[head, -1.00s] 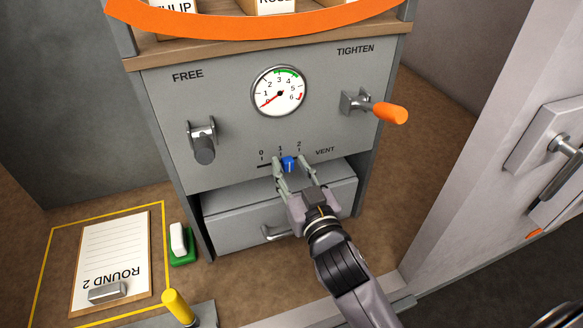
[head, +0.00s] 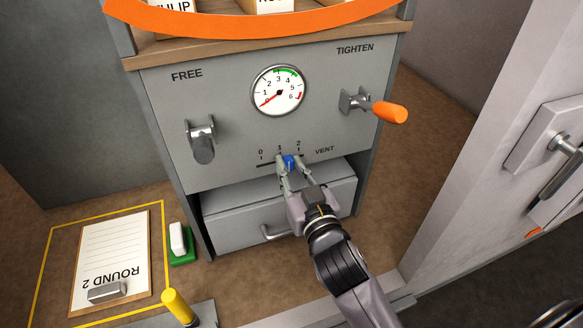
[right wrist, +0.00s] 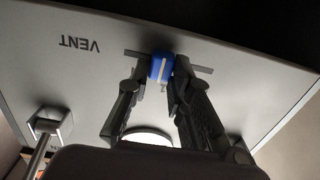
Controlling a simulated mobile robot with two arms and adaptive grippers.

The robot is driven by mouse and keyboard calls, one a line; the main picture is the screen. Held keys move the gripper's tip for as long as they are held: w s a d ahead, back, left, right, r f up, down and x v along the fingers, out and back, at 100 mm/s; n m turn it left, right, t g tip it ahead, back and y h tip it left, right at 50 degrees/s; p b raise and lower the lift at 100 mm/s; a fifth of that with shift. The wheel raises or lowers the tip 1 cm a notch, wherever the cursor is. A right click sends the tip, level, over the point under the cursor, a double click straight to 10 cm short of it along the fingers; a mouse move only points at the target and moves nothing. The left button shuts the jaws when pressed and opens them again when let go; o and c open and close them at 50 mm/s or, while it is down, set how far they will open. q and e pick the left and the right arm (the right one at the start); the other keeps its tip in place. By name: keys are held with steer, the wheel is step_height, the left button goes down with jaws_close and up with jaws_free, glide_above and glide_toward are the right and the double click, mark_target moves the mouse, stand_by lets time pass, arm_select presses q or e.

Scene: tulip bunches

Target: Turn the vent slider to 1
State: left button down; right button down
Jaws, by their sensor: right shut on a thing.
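The vent slider has a blue knob (head: 289,162) in a short dark slot (head: 266,164) on the grey panel, under the marks 0, 1 and 2. In the head view the knob appears between marks 1 and 2. My right gripper (head: 289,166) reaches up from below and is shut on the knob, one finger on each side. In the right wrist view the blue knob (right wrist: 161,67), with a pale line, sits between the fingertips near the slot's middle; the number marks are mostly hidden there. My left gripper is not in view.
A lever with an orange grip (head: 388,111) sticks out at the panel's right, and a grey lever (head: 203,145) hangs at its left. A dial gauge (head: 279,91) is above the slot. A drawer (head: 235,222) is below. A clipboard (head: 112,255) lies at the lower left.

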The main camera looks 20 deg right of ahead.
steer(key=shift+a, duration=0.6)
steer(key=c, duration=1.4)
jaws_free()
steer(key=shift+c, duration=0.2)
steer(key=shift+s+d, duration=0.1)
steer(key=s, duration=0.7)
steer(key=shift+s, duration=0.2)
steer(key=shift+d, duration=0.1)
